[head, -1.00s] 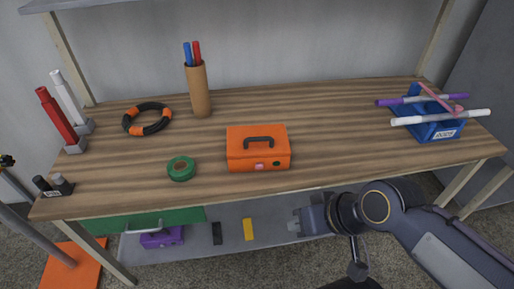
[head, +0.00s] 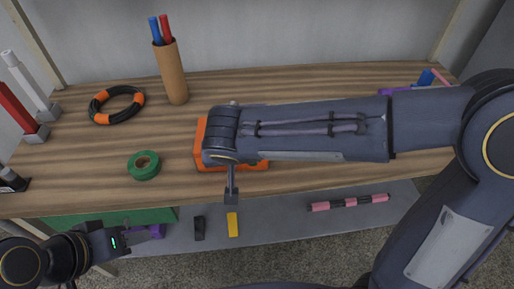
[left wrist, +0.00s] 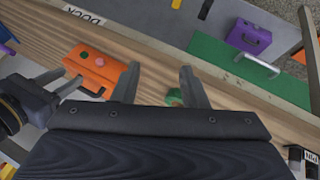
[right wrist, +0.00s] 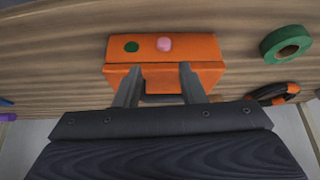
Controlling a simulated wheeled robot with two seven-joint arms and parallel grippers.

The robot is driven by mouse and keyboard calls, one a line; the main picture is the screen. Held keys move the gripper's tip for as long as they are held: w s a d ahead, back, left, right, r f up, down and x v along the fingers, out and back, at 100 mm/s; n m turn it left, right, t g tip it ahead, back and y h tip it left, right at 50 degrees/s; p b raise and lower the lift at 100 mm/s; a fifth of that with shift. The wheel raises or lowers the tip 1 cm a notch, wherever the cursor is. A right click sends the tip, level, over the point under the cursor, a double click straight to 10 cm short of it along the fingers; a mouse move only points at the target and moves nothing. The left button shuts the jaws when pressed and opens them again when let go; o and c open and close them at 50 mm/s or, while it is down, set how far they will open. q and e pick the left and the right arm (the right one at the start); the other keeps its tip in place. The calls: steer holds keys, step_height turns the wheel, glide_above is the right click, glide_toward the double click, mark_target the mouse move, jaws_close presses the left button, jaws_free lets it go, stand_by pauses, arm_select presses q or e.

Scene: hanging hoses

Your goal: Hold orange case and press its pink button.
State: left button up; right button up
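The orange case (head: 200,150) stands on the wooden tabletop, mostly hidden behind my right arm in the head view. In the right wrist view the case (right wrist: 190,77) shows its pink button (right wrist: 164,44) beside a green one, with its dark handle between my fingers. My right gripper (right wrist: 160,78) is open, fingers apart at the handle; contact is unclear. The left wrist view also shows the case (left wrist: 97,72). My left gripper (head: 135,239) is low at the table's front left, away from the case. Its fingers (left wrist: 160,75) are apart and empty.
Green tape (head: 144,165), a black-orange ring (head: 117,104) and a brown pen holder (head: 171,72) stand left of and behind the case. A purple case (left wrist: 248,37) lies on the lower shelf.

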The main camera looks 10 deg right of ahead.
arm_select(q)
steer(key=w+d+n+h, duration=0.4)
steer(key=w+d+n, duration=0.1)
steer(key=w+n, duration=0.6)
steer(key=w+d+n+h, duration=0.4)
steer(key=w+n, duration=0.7)
steer(key=shift+t, duration=0.5)
steer(key=shift+x, duration=3.65)
arm_select(e)
steer(key=shift+w+a+f, duration=0.1)
steer(key=shift+a, duration=0.25)
arm_select(q)
steer(key=shift+w+r, duration=0.1)
jaws_close()
steer(key=shift+a+f, duration=0.1)
steer(key=shift+f, duration=0.15)
arm_select(e)
steer(key=shift+f, duration=0.2)
